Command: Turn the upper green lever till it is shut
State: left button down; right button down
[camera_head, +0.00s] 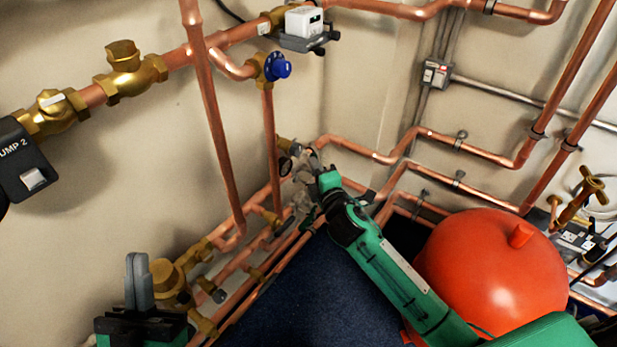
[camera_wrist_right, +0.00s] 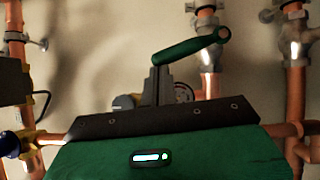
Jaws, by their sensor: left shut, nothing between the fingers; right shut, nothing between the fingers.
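The green lever (camera_wrist_right: 190,47) shows in the right wrist view, slanting up from left to right, with a round eye at its right end. It lies in front of a copper pipe with a silver fitting. My right gripper (camera_wrist_right: 158,75) is shut and empty, its grey fingertips at the lever's lower left end; I cannot tell whether they touch it. In the head view my right gripper (camera_head: 305,168) is among the pipes at the wall corner, and I cannot make out the lever there. My left gripper (camera_head: 138,272) is shut and empty at lower left, pointing up.
A red tank (camera_head: 490,275) stands to the right of my right arm. A blue knob (camera_head: 279,67) sits on the piping above my right gripper. A brass valve (camera_head: 168,282) is just right of my left gripper. Copper pipes (camera_head: 210,120) run along the wall.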

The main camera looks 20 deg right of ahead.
pick_arm(q)
jog(key=s+d+f+g+y+p, duration=0.1)
jog(key=d+f+g+p, duration=0.15)
jog(key=f+g, duration=0.5)
jog(key=s+d+f+g+p, duration=0.1)
jog(key=d+f+g+p, duration=0.3)
jog(key=f, duration=0.7)
pick_arm(e)
jog(key=shift+w+d+r+m+g+b, duration=0.5)
jog(key=shift+m+b, duration=0.2)
jog(key=shift+b, duration=0.35)
pick_arm(q)
jog(key=s+a+f+g+y+p, duration=0.1)
jog(key=s+a+g+y+p, duration=0.2)
jog(key=a+g, duration=0.5)
jog(key=shift+s+a+f+y+p, duration=0.4)
jog(key=shift+a+y+p, duration=0.3)
jog(key=shift+a+p, duration=0.25)
pick_arm(e)
jog(key=shift+w+d+r+m+g, duration=0.15)
jog(key=shift+w+d+m+g, duration=0.2)
jog(key=shift+d+m+g, duration=0.3)
pick_arm(q)
jog(key=shift+g, duration=0.25)
pick_arm(e)
jog(key=shift+a, duration=0.1)
pick_arm(q)
jog(key=shift+r, duration=0.1)
